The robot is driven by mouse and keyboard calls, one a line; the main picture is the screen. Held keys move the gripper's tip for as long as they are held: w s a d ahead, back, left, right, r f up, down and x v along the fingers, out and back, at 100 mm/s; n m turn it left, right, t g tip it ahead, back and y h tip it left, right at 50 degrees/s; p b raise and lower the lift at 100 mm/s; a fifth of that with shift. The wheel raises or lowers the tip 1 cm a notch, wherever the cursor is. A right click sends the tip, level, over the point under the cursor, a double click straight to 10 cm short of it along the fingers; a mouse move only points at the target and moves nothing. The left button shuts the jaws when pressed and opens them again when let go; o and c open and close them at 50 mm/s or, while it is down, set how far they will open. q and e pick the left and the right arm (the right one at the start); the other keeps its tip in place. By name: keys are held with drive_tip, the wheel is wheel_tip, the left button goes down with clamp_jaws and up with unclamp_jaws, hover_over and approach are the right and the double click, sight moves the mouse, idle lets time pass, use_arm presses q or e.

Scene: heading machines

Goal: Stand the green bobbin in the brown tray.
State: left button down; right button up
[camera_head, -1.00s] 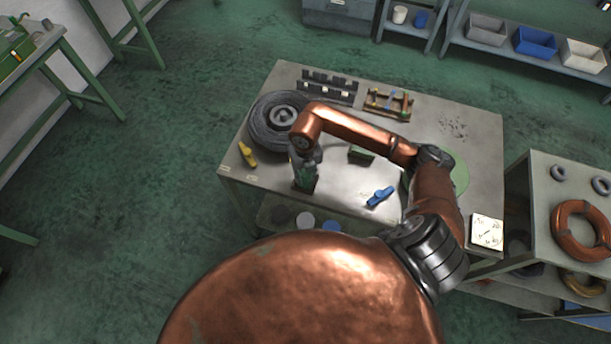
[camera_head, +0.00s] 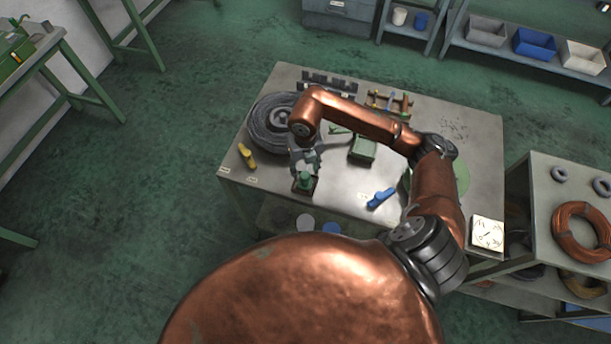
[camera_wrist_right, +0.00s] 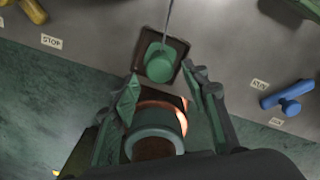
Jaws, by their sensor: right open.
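The green bobbin (camera_head: 304,179) stands in the small brown tray (camera_head: 314,188) near the table's front edge. In the right wrist view the bobbin (camera_wrist_right: 161,66) shows from above inside the square tray (camera_wrist_right: 147,42) and looks upright. My right gripper (camera_head: 305,163) is just above and behind the bobbin in the head view. In the wrist view its two fingers (camera_wrist_right: 165,88) are spread apart with nothing between their tips, and the bobbin lies beyond them. My left gripper is not in view.
A yellow handle (camera_head: 247,156) and a blue handle (camera_head: 381,198) lie on either side of the tray. A green box (camera_head: 362,149), a dark coil (camera_head: 262,140) and a white dial (camera_head: 487,233) are also on the table (camera_head: 470,140). STOP and RUN labels mark the front.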

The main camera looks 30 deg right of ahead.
sight(305, 175)
wheel_tip(305, 175, up, 6)
drive_tip(key=shift+r, duration=0.1)
idle(0.6)
